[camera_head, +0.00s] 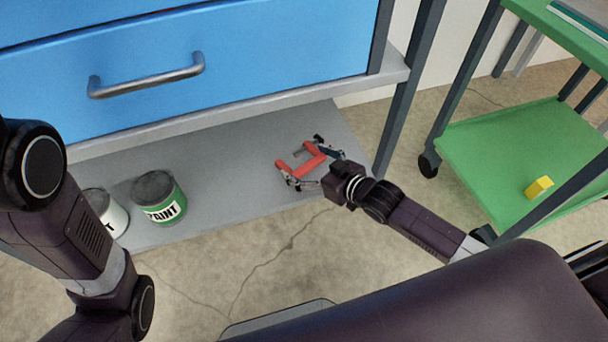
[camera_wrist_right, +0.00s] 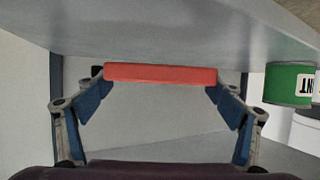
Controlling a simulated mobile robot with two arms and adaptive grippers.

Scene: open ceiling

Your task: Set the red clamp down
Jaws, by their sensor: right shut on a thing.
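The red clamp (camera_head: 302,163) is over the right part of the grey lower shelf (camera_head: 235,180), beneath the blue drawer cabinet. My right gripper (camera_head: 311,166) reaches in from the right and is shut on the clamp. In the right wrist view the clamp's red bar (camera_wrist_right: 160,74) spans between the two fingertips of my right gripper (camera_wrist_right: 160,88). The clamp is close to the shelf surface; whether it touches cannot be told. My left arm shows at the left edge, but its gripper is out of the picture.
A green paint can (camera_head: 160,199) and a white paint can (camera_head: 105,213) stand on the shelf's left part. Bare shelf lies between them and the clamp. A grey post (camera_head: 402,110) stands at the shelf's right end. A green cart (camera_head: 490,150) holds a yellow block (camera_head: 538,187).

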